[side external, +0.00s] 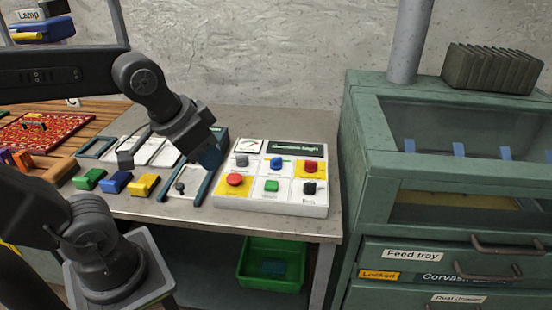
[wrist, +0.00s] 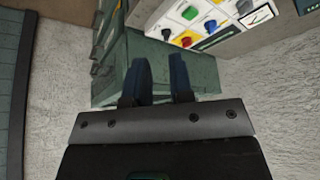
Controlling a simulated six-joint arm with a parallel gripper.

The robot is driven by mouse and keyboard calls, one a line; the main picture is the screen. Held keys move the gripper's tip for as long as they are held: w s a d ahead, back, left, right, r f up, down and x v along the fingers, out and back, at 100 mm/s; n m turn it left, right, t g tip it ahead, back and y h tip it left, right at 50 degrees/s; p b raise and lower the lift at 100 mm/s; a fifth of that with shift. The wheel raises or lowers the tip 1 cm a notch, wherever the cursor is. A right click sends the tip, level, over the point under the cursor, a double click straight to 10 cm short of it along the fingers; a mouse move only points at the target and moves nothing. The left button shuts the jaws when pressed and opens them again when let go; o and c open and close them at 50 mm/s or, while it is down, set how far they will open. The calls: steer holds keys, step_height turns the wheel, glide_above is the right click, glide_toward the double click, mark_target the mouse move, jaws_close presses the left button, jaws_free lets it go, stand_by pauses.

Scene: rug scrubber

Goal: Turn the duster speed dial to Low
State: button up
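A white control panel (side external: 255,200) lies on the bench, with several coloured knobs and buttons in a grid. In the wrist view the panel (wrist: 225,38) shows tilted at the upper right. My gripper (side external: 212,156) is above the bench at the panel's left. Its two blue fingers (wrist: 160,73) are apart and hold nothing.
Green, blue and yellow blocks (side external: 116,182) sit on the bench at left, beside a blue-framed slider unit (side external: 183,186). A green cabinet (side external: 360,170) stands close at the panel's right. A green bin (side external: 250,275) sits below. The bench is bare behind the panel.

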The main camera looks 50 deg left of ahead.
steer(key=o, duration=0.4)
steer(key=shift+g, duration=0.9)
steer(key=w+a, duration=0.1)
steer(key=w, duration=0.2)
steer(key=w+a+r, duration=0.1)
steer(key=w, duration=0.2)
steer(key=w+a+r, duration=0.1)
steer(key=w, duration=0.2)
steer(key=shift+r, duration=0.1)
steer(key=shift+c, duration=0.2)
steer(key=n+g, duration=0.1)
steer(key=g, duration=0.2)
glide_toward(276, 158)
step_height(276, 158, down, 9)
steer(key=shift+w+f, duration=0.1)
steer(key=shift+w, duration=0.05)
steer(key=shift+c, duration=0.4)
jaws_close()
